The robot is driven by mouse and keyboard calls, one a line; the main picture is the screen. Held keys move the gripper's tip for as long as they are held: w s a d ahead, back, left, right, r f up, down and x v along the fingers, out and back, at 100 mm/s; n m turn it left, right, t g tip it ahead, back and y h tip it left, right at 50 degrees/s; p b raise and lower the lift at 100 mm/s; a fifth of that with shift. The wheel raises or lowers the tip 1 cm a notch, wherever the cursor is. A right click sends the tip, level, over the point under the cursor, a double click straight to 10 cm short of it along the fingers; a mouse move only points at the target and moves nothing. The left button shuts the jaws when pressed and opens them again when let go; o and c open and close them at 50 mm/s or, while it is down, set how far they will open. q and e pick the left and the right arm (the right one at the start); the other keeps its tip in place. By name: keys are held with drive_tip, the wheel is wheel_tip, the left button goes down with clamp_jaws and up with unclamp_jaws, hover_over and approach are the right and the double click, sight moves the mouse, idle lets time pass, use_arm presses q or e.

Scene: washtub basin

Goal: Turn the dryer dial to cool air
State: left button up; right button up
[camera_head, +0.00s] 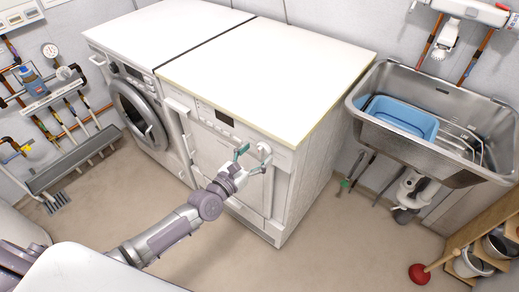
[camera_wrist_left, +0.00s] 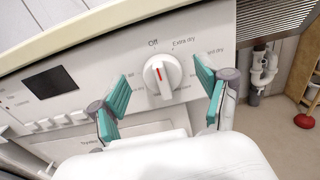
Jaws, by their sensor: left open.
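The dryer (camera_head: 290,162) is the right one of two white machines under a white top. Its round white dial (camera_wrist_left: 162,74) has a red mark that points up near the Off label in the left wrist view. Extra dry and another dry label stand to the right of the dial; I read no cool air label. In the head view the dial (camera_head: 264,148) is small at the upper right of the dryer front. My left gripper (camera_wrist_left: 165,98) is open, with teal pads on either side of the dial, apart from it. It also shows in the head view (camera_head: 250,160). My right gripper is not in view.
A dark display (camera_wrist_left: 55,82) and a row of buttons (camera_wrist_left: 62,122) lie left of the dial. The washing machine (camera_head: 140,110) stands to the left. A steel sink (camera_head: 420,150) with a blue basin (camera_head: 402,118) is at the right. Floor in front is clear.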

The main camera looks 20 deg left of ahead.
use_arm(q)
drive_tip(key=shift+x, duration=0.9)
drive_tip(key=shift+c, duration=0.2)
drive_tip(key=c, duration=1.1)
